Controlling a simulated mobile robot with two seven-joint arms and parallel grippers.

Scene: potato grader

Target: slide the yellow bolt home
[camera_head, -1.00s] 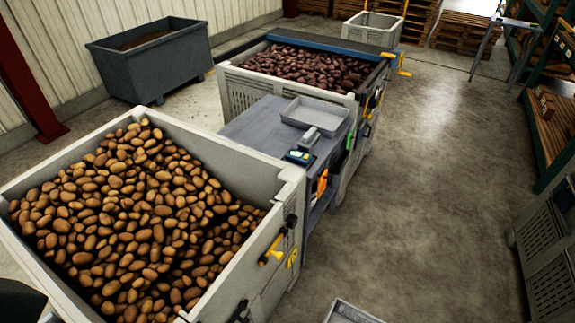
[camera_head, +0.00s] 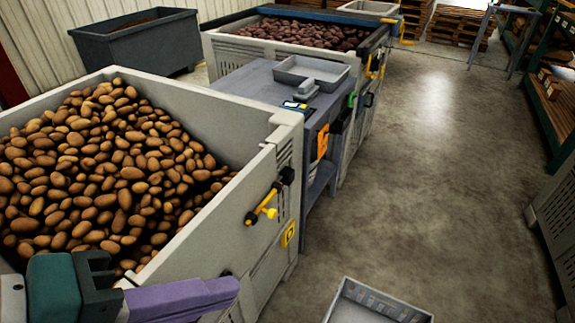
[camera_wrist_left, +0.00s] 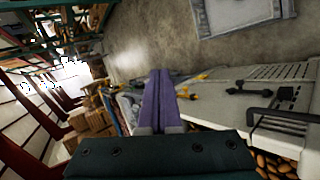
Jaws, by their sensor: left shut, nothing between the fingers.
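The yellow bolt (camera_head: 264,209) sits between black brackets on the outer side wall of the near potato bin (camera_head: 215,178), close to its corner. A yellow plate (camera_head: 289,234) is fixed just below it. My left gripper (camera_head: 233,287) has purple fingers and is shut and empty. It is low in the head view, nearer to me than the bolt and apart from it. In the left wrist view the closed fingers (camera_wrist_left: 160,76) point up the picture, and a yellow part (camera_wrist_left: 188,92) shows just right of them. I cannot tell whether that is the bolt. My right gripper is not in view.
A work table (camera_head: 240,84) with a grey tray (camera_head: 318,66) stands beyond the near bin. A second bin of dark potatoes (camera_head: 225,48) is behind it. A grey crate (camera_head: 341,300) lies on the floor. Open concrete floor is to the right.

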